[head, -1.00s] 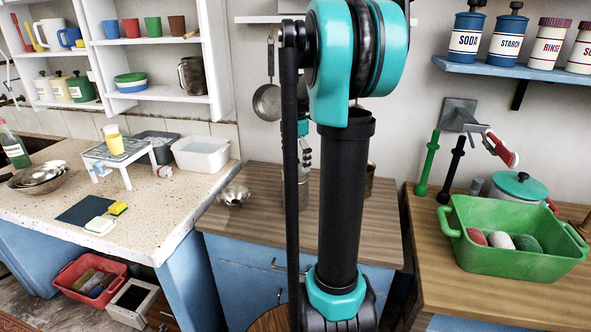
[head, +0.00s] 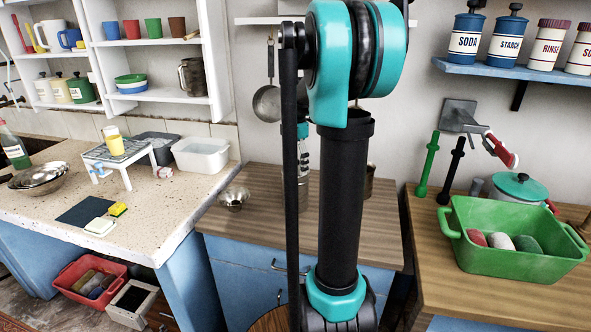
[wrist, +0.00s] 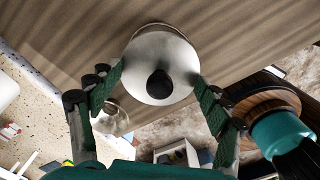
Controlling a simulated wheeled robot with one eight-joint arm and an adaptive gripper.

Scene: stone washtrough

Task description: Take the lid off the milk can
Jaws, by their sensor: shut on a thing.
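The milk can's lid (wrist: 150,55) is a pale grey dome with a black knob, seen from above in the wrist view. My gripper (wrist: 160,74) has its green-padded fingers on either side of the lid and is shut on it. The can's body is mostly hidden under the lid in the wrist view. In the head view my arm covers most of that spot; only a narrow strip of the metal milk can (head: 303,192) shows beside it, on the wooden counter. I cannot tell whether the lid is still seated on the can.
A metal funnel (head: 234,197) lies left of the can on the wooden counter (head: 240,230). A ladle (head: 267,102) hangs on the wall behind. A green tub (head: 520,260) stands on the right counter. The wooden counter's front left is clear.

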